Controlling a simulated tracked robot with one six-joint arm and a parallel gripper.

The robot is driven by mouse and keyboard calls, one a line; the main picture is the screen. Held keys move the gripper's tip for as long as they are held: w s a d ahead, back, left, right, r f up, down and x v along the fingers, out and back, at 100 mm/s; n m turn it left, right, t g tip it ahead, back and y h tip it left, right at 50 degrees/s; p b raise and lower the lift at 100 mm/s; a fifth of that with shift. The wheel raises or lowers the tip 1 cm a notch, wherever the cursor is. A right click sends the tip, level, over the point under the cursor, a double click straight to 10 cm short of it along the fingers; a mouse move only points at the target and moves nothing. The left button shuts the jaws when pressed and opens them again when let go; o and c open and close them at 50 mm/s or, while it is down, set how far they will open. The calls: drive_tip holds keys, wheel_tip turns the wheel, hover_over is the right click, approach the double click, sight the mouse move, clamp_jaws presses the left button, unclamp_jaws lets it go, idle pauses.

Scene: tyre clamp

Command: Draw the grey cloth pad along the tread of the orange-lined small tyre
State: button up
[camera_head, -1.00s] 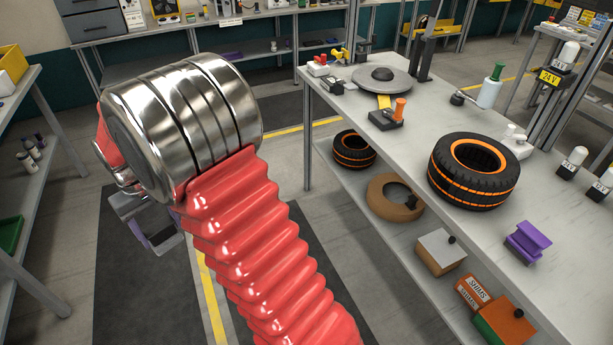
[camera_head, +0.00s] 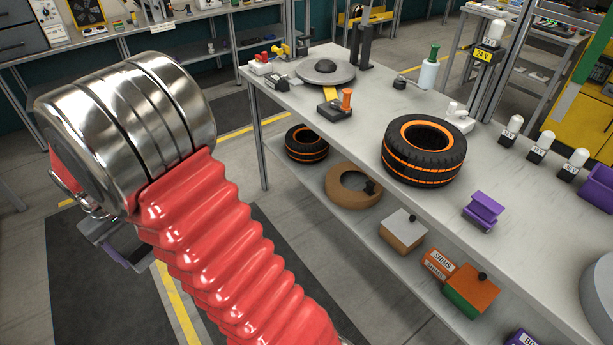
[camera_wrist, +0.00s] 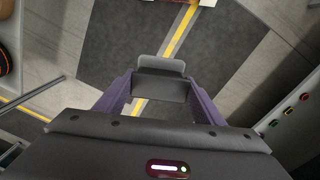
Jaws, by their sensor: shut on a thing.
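My gripper (camera_wrist: 160,97) is shut on the grey pad (camera_wrist: 162,66) in the wrist view, with a purple finger at each side of it. In the head view my gripper (camera_head: 118,246) is mostly hidden behind my arm, above the floor left of the bench. A black tyre with orange lines (camera_head: 421,168) lies flat on the bench top. A smaller-looking orange-lined tyre (camera_head: 304,153) lies on the bench's lower shelf. Part of an orange-and-black tyre (camera_wrist: 3,62) shows at the wrist view's left edge; I cannot tell which. The pad is apart from both tyres.
The bench (camera_head: 350,130) also carries a round grey plate (camera_head: 324,75), an orange-handled tool (camera_head: 340,106), a bottle (camera_head: 428,75) and a purple block (camera_head: 482,211). A brown ring (camera_head: 349,190) and boxes sit on the lower shelf. Open floor lies left of the bench.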

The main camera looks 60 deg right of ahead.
drive_tip(key=s+d+f+m+g+h, duration=0.1)
drive_tip(key=s+d+m+g+h, duration=0.15)
drive_tip(key=s+d, duration=0.9)
drive_tip(key=s+d+f+m+g+h, duration=0.1)
drive_tip(key=s+d+m+h, duration=0.15)
drive_tip(key=s+d, duration=0.85)
drive_tip(key=s+d+r+g+h, duration=0.2)
drive_tip(key=s+d+h, duration=0.3)
drive_tip(key=s+d, duration=0.3)
drive_tip(key=s+d+r+n+g+h, duration=0.1)
drive_tip(key=s+d+r+h, duration=0.3)
drive_tip(key=s+d, duration=0.5)
drive_tip(key=d+g+h, duration=0.1)
drive_tip(key=d, duration=0.4)
drive_tip(key=shift+h, duration=0.4)
drive_tip(key=shift+d+r, duration=0.1)
drive_tip(key=shift+x, duration=3)
